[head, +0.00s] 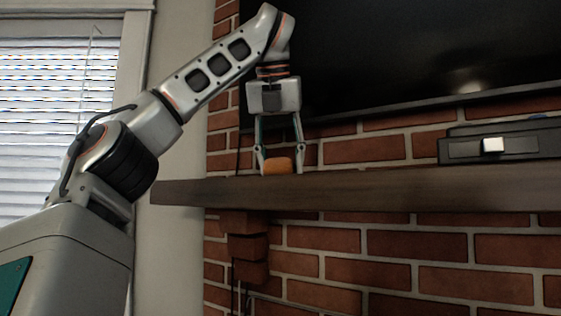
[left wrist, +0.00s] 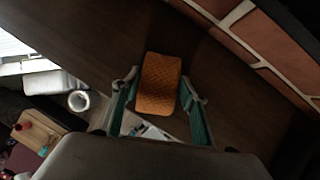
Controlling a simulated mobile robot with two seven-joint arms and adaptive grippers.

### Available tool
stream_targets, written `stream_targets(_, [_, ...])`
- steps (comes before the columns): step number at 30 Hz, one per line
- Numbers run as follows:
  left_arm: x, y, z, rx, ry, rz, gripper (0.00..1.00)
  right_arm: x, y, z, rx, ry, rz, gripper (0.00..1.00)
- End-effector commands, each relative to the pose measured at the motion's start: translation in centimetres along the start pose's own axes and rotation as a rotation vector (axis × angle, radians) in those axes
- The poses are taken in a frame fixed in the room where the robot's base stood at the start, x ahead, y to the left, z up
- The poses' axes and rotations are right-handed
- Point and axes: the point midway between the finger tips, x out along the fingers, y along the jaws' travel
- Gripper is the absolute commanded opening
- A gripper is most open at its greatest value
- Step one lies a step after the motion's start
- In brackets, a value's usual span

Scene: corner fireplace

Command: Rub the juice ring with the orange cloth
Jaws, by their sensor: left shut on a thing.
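The orange cloth (head: 279,165) is a small folded pad at the top of the wooden mantel (head: 400,192) in the head view. It also shows in the left wrist view (left wrist: 159,83), with a quilted surface, lying over the dark wood. My left gripper (head: 279,160) points down from above and is shut on the orange cloth, one finger on each side. In the left wrist view its fingers (left wrist: 158,95) flank the cloth. I cannot see the juice ring in either view; the mantel's top is hidden from the head camera. My right gripper is not in view.
A dark box with a white block (head: 494,145) on its front stands on the mantel at the right. A black screen (head: 420,50) hangs above, against the brick wall (head: 400,245). The mantel's front between cloth and box looks clear.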

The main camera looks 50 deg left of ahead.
Motion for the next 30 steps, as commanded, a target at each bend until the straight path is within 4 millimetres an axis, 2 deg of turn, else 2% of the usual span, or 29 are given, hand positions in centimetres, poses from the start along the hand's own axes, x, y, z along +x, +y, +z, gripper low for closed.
stream_targets(9, [-0.6, -2.3, -0.7, 0.002, 0.0, 0.002, 0.26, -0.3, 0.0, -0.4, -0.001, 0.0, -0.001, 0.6])
stream_targets(18, [-0.8, -3.3, -1.1, 0.002, 0.0, 0.001, 0.26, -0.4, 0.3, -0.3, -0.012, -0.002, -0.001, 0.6])
stream_targets(30, [-1.0, -5.9, -2.2, 0.003, 0.002, 0.001, 0.26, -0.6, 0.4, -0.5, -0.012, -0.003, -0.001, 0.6])
